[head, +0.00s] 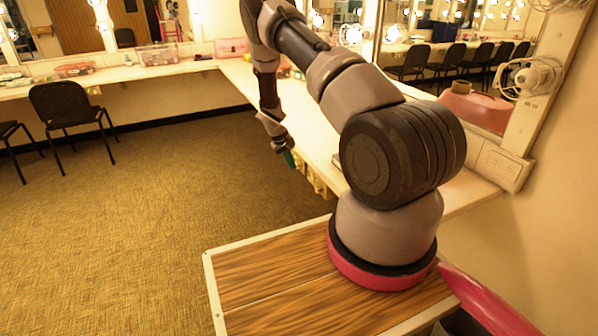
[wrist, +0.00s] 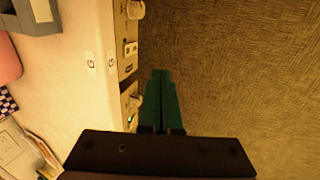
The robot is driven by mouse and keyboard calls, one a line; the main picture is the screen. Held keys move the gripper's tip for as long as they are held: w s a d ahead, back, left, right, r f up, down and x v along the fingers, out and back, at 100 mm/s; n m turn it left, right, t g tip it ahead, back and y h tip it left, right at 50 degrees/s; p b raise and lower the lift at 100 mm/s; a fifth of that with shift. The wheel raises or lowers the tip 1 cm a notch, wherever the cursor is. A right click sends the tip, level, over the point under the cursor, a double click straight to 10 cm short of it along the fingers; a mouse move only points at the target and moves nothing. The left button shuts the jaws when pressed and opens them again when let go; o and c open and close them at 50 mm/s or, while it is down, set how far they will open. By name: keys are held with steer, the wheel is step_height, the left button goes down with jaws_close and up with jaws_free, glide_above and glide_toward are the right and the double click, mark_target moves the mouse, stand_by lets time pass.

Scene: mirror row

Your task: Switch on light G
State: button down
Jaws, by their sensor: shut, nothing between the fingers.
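My gripper (wrist: 163,75) has green fingers, pressed together with nothing between them. In the wrist view they lie just right of a row of control boxes on the counter's front edge, apart from them in the picture. One box (wrist: 117,38) has a round white knob (wrist: 136,10), a pale rocker switch (wrist: 130,48) and a letter G (wrist: 111,59). A second G label (wrist: 90,62) is on the counter top beside it. Whether the switch is on is unclear. In the head view my gripper (head: 289,158) hangs beside the counter edge; light G cannot be identified there.
A neighbouring box (wrist: 129,90) has a knob and a lit green lamp (wrist: 129,118), partly behind my gripper. A grey tray (wrist: 40,15) stands on the counter. Open carpet (head: 170,200) lies left; a black chair (head: 72,112) stands at the far counter.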

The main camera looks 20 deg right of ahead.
mark_target(312, 179)
steer(key=d+f, duration=0.7)
steer(key=f, duration=0.2)
steer(key=shift+w, duration=0.15)
steer(key=shift+d+f+h, duration=0.15)
steer(key=shift+h, duration=0.15)
stand_by(0.3)
